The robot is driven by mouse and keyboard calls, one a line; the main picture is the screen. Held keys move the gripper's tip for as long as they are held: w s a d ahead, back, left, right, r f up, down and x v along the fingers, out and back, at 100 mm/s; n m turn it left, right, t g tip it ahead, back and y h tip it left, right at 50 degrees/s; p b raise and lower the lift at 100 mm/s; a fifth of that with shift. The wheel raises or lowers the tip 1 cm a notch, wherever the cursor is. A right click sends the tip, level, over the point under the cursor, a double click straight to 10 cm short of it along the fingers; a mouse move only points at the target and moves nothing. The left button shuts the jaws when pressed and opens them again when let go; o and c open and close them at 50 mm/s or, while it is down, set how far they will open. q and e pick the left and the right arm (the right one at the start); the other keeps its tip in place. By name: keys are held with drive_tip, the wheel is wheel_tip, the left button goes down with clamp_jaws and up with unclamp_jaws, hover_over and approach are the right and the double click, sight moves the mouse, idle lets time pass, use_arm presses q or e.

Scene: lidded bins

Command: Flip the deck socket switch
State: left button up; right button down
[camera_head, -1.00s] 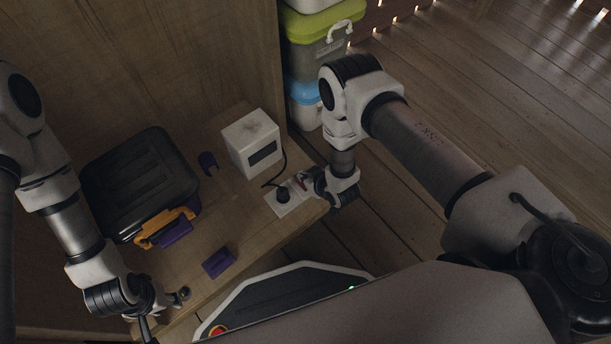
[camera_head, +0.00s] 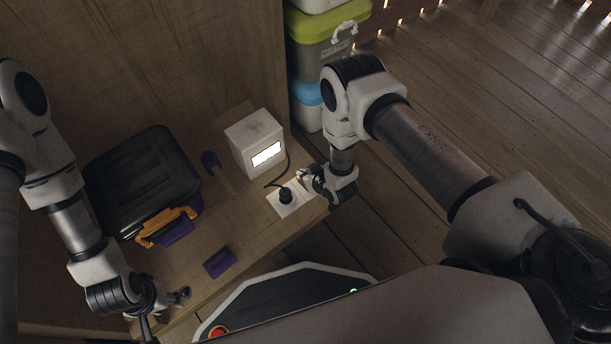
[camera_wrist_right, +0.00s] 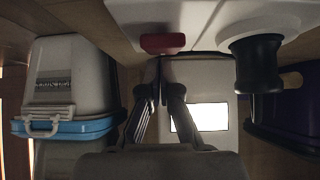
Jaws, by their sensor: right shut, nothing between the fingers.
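The white deck socket (camera_head: 284,208) lies on the wooden shelf near its right front corner, with a black plug (camera_head: 285,195) in it. Its red switch (camera_wrist_right: 163,43) shows in the right wrist view, right at the fingertips of my right gripper (camera_wrist_right: 160,65). That gripper (camera_head: 304,175) is shut and empty, at the socket's right end; I cannot tell if it touches the switch. A white box (camera_head: 254,139) behind the socket has a brightly lit screen (camera_head: 266,154). My left gripper (camera_head: 180,296) hangs at the shelf's front left, away from the socket; its fingers are unclear.
A black case (camera_head: 143,180) with an orange latch stands left on the shelf (camera_head: 235,210). Purple pieces (camera_head: 220,262) lie near it. Stacked lidded bins (camera_head: 322,65) stand behind my right arm. A cord runs from the plug to the white box.

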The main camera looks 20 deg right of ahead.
drive_tip(key=r+p, duration=0.2)
drive_tip(key=w+r+p, duration=0.1)
drive_tip(key=r+p, duration=0.1)
drive_tip(key=r, duration=0.1)
drive_tip(key=shift+a+r, duration=0.15)
drive_tip(key=p+v, duration=0.3)
drive_tip(key=v, duration=0.6)
drive_tip(key=shift+w+a+r+p, duration=0.15)
drive_tip(key=shift+w+r+p, duration=0.15)
drive_tip(key=shift+w, duration=0.05)
